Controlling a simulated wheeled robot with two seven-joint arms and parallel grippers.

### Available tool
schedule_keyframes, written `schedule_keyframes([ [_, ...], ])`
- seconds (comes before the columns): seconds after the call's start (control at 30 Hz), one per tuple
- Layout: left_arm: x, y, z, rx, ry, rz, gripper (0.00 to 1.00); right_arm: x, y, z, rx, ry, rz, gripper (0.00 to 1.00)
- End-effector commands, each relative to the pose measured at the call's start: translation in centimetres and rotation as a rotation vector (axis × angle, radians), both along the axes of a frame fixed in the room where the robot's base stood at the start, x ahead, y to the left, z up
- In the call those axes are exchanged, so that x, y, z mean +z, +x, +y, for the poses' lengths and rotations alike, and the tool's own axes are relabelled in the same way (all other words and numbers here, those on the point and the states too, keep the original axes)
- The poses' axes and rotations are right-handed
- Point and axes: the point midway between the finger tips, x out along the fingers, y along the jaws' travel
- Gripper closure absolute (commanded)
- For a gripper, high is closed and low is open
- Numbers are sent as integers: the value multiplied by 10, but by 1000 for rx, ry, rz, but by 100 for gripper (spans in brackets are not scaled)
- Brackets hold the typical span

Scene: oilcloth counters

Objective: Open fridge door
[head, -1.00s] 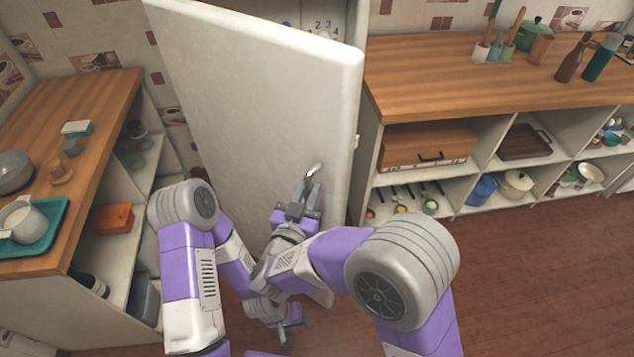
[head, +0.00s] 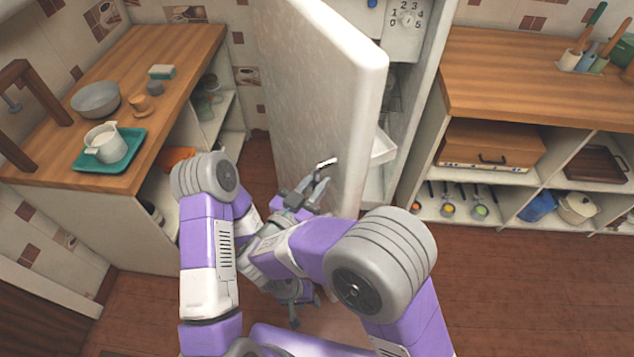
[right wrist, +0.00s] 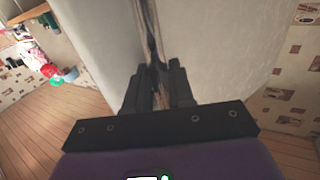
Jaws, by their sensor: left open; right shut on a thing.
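The white fridge door (head: 310,100) stands partly open in the head view, with a gap on its right showing the fridge interior (head: 380,155). Its metal handle (head: 327,163) is on the door's front face near the right edge. My right gripper (head: 316,182) is at the handle. In the right wrist view, the handle (right wrist: 150,30) runs between the fingers of the right gripper (right wrist: 157,80), which is shut on it. My left gripper (head: 305,309) is open and empty, low over the floor, below the right one and apart from the door. My arms partly hide the door's lower part.
A wooden counter (head: 175,60) with a teal tray (head: 130,150) and a grey bowl (head: 95,98) stands left of the door. Another counter (head: 500,90) with filled shelves stands right of the fridge. The brown floor (head: 520,290) at the lower right is clear.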

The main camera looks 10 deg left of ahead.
Motion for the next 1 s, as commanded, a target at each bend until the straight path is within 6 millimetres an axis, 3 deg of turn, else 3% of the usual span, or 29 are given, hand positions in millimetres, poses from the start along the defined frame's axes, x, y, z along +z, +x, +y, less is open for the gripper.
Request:
schedule_keyframes([
  [0.27, 0, 0, 0, 0, 0, 0, 57, 3, 1, 2, 7, 5, -7, 100],
  [0.3, 0, 0, 0, 0, 0, 0, 57, 3, 1, 2, 7, 6, -7, 71],
  [0.4, 0, 0, 0, 0, 0, 0, 57, 3, 1, 2, 6, 5, -7, 60],
  [0.77, 2, 0, 0, 0, 0, 0, 57, 4, 1, 1, 3, 3, -4, 60],
  [1.0, 19, 0, 0, 0, 0, 0, 57, 24, 1, 1, 3, 4, -4, 60],
])
